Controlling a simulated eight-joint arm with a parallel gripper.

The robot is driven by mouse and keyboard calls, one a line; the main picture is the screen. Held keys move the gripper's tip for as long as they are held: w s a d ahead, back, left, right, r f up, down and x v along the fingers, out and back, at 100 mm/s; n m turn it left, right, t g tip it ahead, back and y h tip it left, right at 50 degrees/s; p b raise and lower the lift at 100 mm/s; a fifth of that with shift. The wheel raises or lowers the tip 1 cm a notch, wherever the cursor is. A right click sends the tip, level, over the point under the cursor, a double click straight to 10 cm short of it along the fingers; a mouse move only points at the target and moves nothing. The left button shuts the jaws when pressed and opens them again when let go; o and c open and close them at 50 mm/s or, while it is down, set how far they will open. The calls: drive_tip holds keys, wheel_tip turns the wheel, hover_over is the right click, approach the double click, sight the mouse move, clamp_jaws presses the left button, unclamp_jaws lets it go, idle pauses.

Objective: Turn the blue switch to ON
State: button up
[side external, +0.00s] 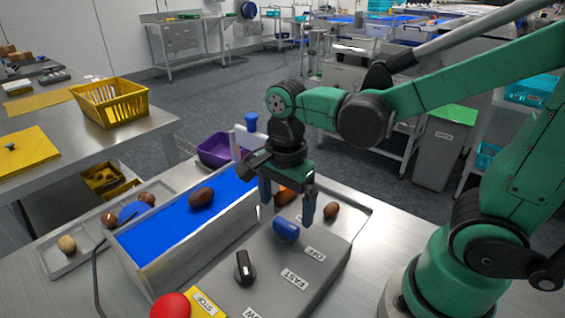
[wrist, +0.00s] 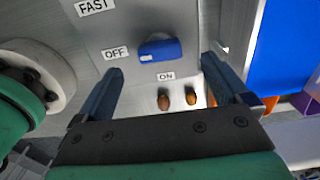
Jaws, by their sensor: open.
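The blue switch (side external: 286,229) is a rounded knob on the grey control box (side external: 265,265). In the wrist view the blue switch (wrist: 162,49) lies lengthwise across the picture. A small white mark shows at its left end, on the side of the OFF label (wrist: 115,53). The ON label (wrist: 166,76) is just below it in that view. My gripper (side external: 287,205) points down above the switch, its fingers apart. In the wrist view my gripper (wrist: 162,64) is open with one finger on each side of the switch, touching neither end.
A black knob (side external: 244,268) and a red stop button (side external: 170,306) are on the same box. A blue conveyor belt (side external: 165,228) with a raised side wall runs alongside. Several dates lie around, including one (side external: 331,210) on a tray behind the box.

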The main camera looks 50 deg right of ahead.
sight(286, 223)
drive_tip(key=shift+f, duration=1.95)
drive_tip(key=shift+c, duration=0.2)
drive_tip(key=c, duration=1.2)
drive_tip(key=shift+c, duration=0.2)
